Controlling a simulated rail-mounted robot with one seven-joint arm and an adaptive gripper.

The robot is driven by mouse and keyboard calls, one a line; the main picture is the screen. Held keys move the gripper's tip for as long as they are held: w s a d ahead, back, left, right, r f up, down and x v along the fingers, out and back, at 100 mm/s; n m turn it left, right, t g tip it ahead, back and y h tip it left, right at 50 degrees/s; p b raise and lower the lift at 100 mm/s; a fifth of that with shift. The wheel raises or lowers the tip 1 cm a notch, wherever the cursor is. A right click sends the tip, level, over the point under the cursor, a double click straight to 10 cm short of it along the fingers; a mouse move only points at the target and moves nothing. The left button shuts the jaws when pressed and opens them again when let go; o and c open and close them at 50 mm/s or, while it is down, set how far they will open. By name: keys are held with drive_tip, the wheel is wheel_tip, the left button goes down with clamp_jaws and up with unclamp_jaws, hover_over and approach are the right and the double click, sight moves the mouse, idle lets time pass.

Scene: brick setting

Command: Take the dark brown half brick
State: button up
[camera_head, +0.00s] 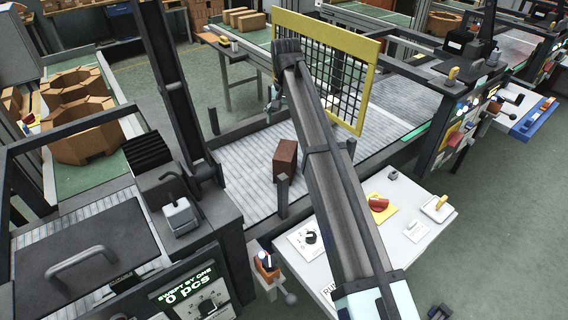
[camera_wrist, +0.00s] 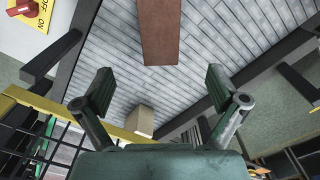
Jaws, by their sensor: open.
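A dark reddish-brown brick (camera_head: 285,160) stands on the grey slatted conveyor (camera_head: 245,165), near its front rail, in the head view. In the wrist view the brown brick (camera_wrist: 158,32) shows at the top centre, its upper end cut off by the frame edge. My gripper (camera_wrist: 158,85) is open and empty, its two fingers spread wide. The brick lies beyond the fingertips, roughly in line with the gap between them, and neither finger touches it. In the head view my arm slants up past the brick's right side, and the fingers cannot be made out clearly.
A yellow-framed mesh guard (camera_head: 325,65) stands over the conveyor. A small tan block (camera_wrist: 140,120) shows between the fingers, lower down. A white control panel (camera_head: 405,215) with a red knob (camera_head: 379,204) lies in front. Dark rails edge the conveyor; its slats around the brick are clear.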

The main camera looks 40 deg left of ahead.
sight(286, 150)
wheel_tip(286, 150, down, 10)
drive_tip(key=p, duration=0.3)
drive_tip(key=shift+f, duration=0.25)
drive_tip(key=shift+w+f+p, duration=0.1)
drive_tip(key=shift+f+p, duration=1.15)
drive_tip(key=shift+f, duration=1.45)
drive_tip(key=c, duration=1.8)
clamp_jaws()
drive_tip(key=shift+a+r, duration=0.1)
drive_tip(key=shift+r, duration=0.1)
